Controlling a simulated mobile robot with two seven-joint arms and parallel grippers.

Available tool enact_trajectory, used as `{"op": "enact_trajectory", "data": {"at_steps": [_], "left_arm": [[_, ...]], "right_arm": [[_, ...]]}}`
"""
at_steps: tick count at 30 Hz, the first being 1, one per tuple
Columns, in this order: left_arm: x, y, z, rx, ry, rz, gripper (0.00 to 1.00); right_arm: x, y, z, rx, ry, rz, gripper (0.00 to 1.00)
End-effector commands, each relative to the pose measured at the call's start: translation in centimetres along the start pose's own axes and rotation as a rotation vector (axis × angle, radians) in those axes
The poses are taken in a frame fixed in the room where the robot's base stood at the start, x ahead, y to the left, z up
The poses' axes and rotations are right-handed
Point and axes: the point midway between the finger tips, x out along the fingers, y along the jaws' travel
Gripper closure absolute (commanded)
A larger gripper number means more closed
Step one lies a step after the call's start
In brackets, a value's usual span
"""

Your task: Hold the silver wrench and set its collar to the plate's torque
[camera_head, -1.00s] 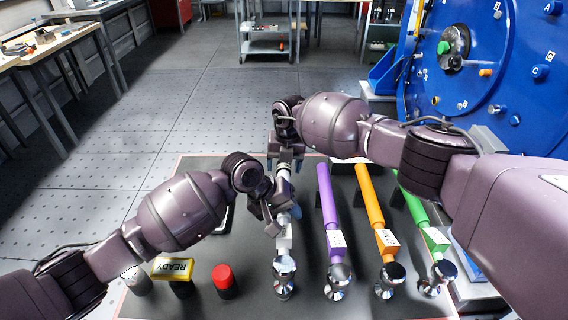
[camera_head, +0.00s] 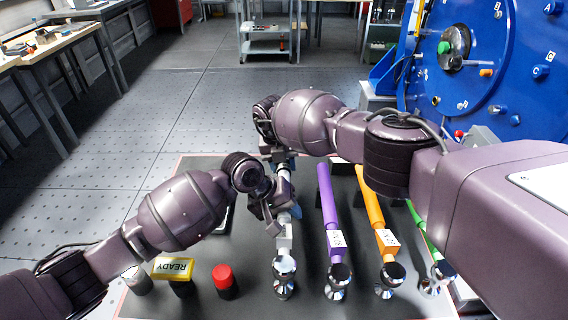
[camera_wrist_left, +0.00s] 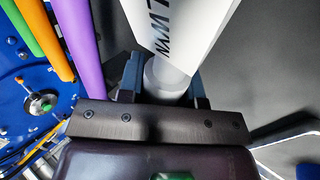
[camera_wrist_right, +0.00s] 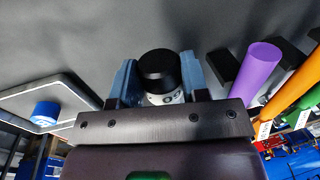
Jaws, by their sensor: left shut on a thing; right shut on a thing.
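The silver wrench (camera_head: 284,268) lies lengthwise on the dark mat, its chrome head toward me. My left gripper (camera_head: 277,218) is shut on its shaft just beyond the white label block; the left wrist view shows the grey shaft (camera_wrist_left: 168,78) between the fingers and the label (camera_wrist_left: 180,25). My right gripper (camera_wrist_right: 155,82) is shut around the far-end collar, a white ring with printed marks (camera_wrist_right: 163,98) and a black end cap (camera_wrist_right: 160,68). The marks are too small to read. In the head view my right arm partly covers that end. I cannot make out the torque plate.
Purple (camera_head: 328,200), orange (camera_head: 370,198) and green (camera_head: 421,222) wrenches lie to the right. A yellow READY block (camera_head: 173,268), a red-capped cylinder (camera_head: 224,279) and a grey cylinder (camera_head: 138,281) stand at left. A blue machine (camera_head: 500,60) is at back right.

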Motion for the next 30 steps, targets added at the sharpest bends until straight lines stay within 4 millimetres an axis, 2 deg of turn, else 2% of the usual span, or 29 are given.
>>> {"op": "enact_trajectory", "data": {"at_steps": [12,25,26,30], "left_arm": [[-0.04,0.19,0.06,0.005,-0.001,0.003,1.00],[-0.05,0.18,0.05,0.004,-0.001,0.003,1.00],[-0.05,0.18,0.05,0.003,-0.001,0.003,1.00],[-0.05,0.17,0.05,0.003,-0.001,0.003,1.00]], "right_arm": [[0.19,0.10,-0.01,-0.005,-0.001,-0.135,0.82],[0.08,0.10,-0.04,-0.007,-0.002,-0.148,0.82],[0.08,0.10,-0.04,-0.007,-0.002,-0.148,0.54],[0.04,0.11,-0.03,-0.007,-0.002,-0.147,0.32]]}}
